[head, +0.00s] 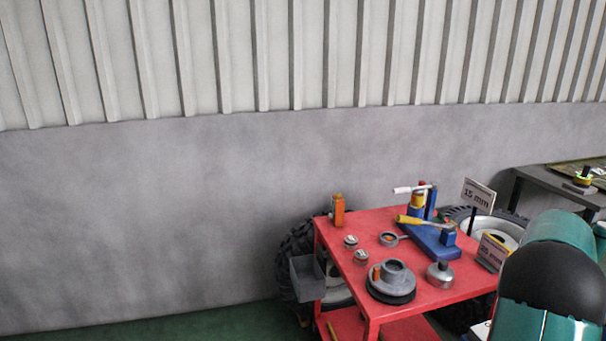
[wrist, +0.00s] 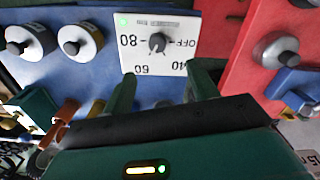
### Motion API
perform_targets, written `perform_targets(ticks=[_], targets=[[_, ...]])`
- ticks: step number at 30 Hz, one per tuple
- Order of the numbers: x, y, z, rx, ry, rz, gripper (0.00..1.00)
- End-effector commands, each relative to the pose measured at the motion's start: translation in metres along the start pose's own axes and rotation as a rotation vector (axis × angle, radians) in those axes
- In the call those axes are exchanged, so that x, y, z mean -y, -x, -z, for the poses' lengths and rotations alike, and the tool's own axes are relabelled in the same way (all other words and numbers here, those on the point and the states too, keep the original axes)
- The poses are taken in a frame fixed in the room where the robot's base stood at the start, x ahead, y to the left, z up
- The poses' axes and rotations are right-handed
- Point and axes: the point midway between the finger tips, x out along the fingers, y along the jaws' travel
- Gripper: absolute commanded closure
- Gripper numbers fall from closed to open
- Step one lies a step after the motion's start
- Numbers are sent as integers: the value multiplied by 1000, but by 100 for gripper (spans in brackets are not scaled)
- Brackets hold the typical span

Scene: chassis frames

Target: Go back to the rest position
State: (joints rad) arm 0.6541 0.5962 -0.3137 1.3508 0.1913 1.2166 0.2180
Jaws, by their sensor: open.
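My gripper (wrist: 160,84) shows in the wrist view with its two dark green fingers apart and nothing visible between them. Beyond the fingertips is a white dial panel (wrist: 181,28) with a dark knob and markings including 80, 60, 40 and OFF, seen turned around. I cannot tell whether the fingers touch it. In the head view my teal and black arm fills the lower right corner. The gripper itself does not show there.
A red cart (head: 340,237) carries a blue fixture (head: 430,241), a grey round part (head: 391,279), a silver lidded pot (head: 440,275) and an orange bottle (head: 338,209). A 15 mm sign (head: 479,196) stands behind. A dark table (head: 550,181) is at right. Green floor (head: 220,323) shows left.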

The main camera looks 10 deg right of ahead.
Motion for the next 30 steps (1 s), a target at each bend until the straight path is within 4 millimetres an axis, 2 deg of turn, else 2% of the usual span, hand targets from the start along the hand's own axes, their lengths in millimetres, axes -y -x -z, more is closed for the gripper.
perform_targets(ticks=[5, 9, 15, 23, 30], targets=[[37, 40, -48, -36, 109, 49, 42], [67, 73, -106, -72, 234, 92, 42], [93, 108, -194, -125, 419, 148, 42], [100, 132, -311, -205, 671, 210, 42], [81, 133, -409, -294, 907, 255, 42]])
